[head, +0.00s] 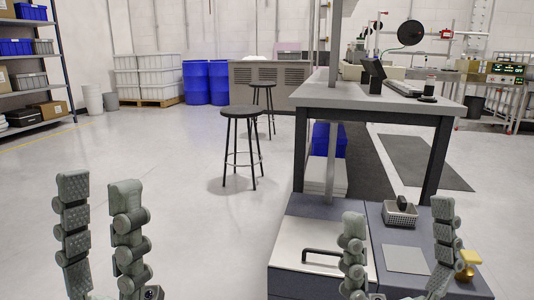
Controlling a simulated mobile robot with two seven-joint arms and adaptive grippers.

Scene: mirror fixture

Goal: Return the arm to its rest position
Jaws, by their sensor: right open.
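My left gripper (99,183) stands at the lower left with its two grey fingers pointing up. There is a gap between the fingers and nothing is held in it. It is over the bare floor, well left of the workbench. My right gripper (398,210) is at the lower right, fingers wide apart and pointing up, in front of the low grey-blue cabinet top. No object is gripped between its fingers. Most of both arms is out of view below the frame.
On the cabinet top (376,222) are a wire basket (400,215) with a dark item, a flat grey plate (406,259) and a yellow-topped brass object (467,266) near the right gripper. A black handle (322,253) sticks up. A workbench (325,92) and stool (240,112) stand beyond.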

